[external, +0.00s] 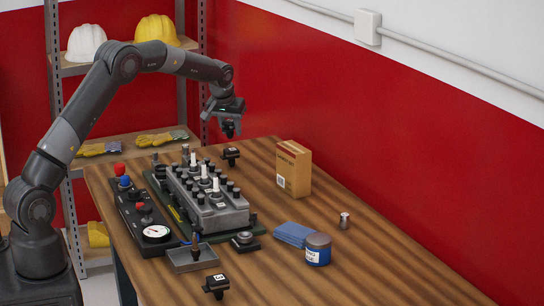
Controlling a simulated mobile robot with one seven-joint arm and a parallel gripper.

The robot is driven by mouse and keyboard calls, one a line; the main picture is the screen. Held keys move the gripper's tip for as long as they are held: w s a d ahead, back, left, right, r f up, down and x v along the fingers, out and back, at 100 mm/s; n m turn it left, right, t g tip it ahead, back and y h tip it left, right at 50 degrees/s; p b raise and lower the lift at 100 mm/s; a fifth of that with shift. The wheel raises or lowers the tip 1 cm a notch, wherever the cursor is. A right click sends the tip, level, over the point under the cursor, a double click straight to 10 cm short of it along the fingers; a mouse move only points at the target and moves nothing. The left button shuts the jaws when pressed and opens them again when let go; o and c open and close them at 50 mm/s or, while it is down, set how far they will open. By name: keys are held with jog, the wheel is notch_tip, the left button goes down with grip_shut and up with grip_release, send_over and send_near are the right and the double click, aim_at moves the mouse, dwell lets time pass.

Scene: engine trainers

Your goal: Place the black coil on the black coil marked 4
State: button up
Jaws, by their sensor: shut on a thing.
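My gripper (228,114) hangs above the far end of the workbench, shut on a small black coil (229,130), which it holds in the air. Below it, another black coil (231,158) with a white label on top stands on the table behind the engine block. A third black coil (216,286) with a white label is at the near end of the table. The labels are too small to read surely, so I cannot tell which coil is marked 4. The grey engine block (222,217) carries several black posts and white pieces in rows.
A control panel (140,217) with a gauge lies left of the block. A small tray (182,265) holds an upright part. A cardboard box (293,169), blue cloths (294,234), a blue jar (318,251) and a metal cylinder (344,220) stand right. The right table side is mostly clear.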

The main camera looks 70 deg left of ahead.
aim_at(231, 137)
jog(key=shift+f, duration=1.65)
jog(key=shift+f, duration=0.15)
jog(key=o, duration=1)
jog(key=shift+o, duration=0.2)
